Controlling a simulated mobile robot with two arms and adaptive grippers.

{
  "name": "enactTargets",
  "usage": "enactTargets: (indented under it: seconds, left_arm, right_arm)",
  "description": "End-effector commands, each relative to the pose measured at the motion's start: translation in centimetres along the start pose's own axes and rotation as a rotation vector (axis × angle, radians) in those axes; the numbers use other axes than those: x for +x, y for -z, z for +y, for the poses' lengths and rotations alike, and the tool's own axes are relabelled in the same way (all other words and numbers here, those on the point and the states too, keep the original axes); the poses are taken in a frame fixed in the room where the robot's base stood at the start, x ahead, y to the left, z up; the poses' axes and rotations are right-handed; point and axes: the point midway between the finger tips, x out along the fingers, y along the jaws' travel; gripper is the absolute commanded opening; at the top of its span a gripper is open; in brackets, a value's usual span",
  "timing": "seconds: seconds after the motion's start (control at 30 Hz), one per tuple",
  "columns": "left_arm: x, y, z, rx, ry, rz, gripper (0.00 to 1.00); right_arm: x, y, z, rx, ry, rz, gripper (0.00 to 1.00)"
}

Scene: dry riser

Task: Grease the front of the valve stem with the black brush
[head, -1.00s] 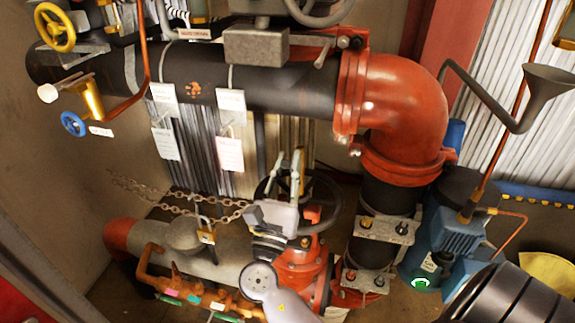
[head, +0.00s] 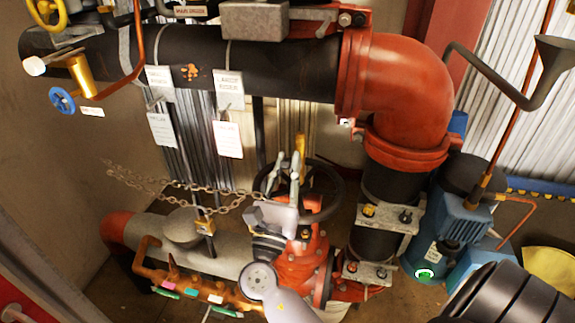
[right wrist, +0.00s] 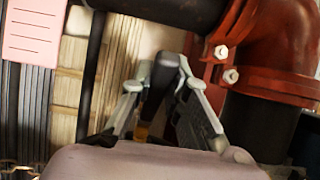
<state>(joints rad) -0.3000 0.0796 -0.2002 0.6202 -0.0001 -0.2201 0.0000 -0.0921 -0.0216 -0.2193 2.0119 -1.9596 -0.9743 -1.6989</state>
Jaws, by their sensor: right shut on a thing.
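My right gripper (head: 285,172) is in front of the dark handwheel (head: 340,190) at the middle of the head view. Its fingers point upward, shut on the black brush (right wrist: 160,80), whose dark handle shows between the fingertips in the right wrist view. The brush is hard to make out in the head view, and its bristles cannot be made out. A brass-coloured upright rod, seemingly the valve stem (head: 300,144), rises behind the fingertips. Whether the brush touches it cannot be told. My left gripper is not in view.
A black pipe (head: 280,70) with a red elbow (head: 400,85) runs above and right of the gripper. A chain with a padlock (head: 204,228) hangs to the left. The red valve body (head: 305,260) is below. Paper tags (head: 229,140) hang behind.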

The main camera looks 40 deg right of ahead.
Motion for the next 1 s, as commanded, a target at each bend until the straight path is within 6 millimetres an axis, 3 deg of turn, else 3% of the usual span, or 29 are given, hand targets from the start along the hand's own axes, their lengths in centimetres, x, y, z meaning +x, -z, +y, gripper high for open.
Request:
enactTargets:
  seconds: [0.1, 0.53, 1.0]
  left_arm:
    - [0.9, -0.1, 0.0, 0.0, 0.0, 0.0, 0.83]
    - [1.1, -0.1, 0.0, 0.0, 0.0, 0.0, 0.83]
    - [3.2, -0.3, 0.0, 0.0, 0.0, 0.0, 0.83]
  right_arm:
    - [-0.4, 0.9, 0.0, 0.0, 0.001, -0.001, 0.0]
    - [-0.5, 1.2, 0.0, -0.001, 0.001, -0.001, 0.0]
    - [-1.9, 3.4, 0.0, -0.001, 0.0, -0.001, 0.0]
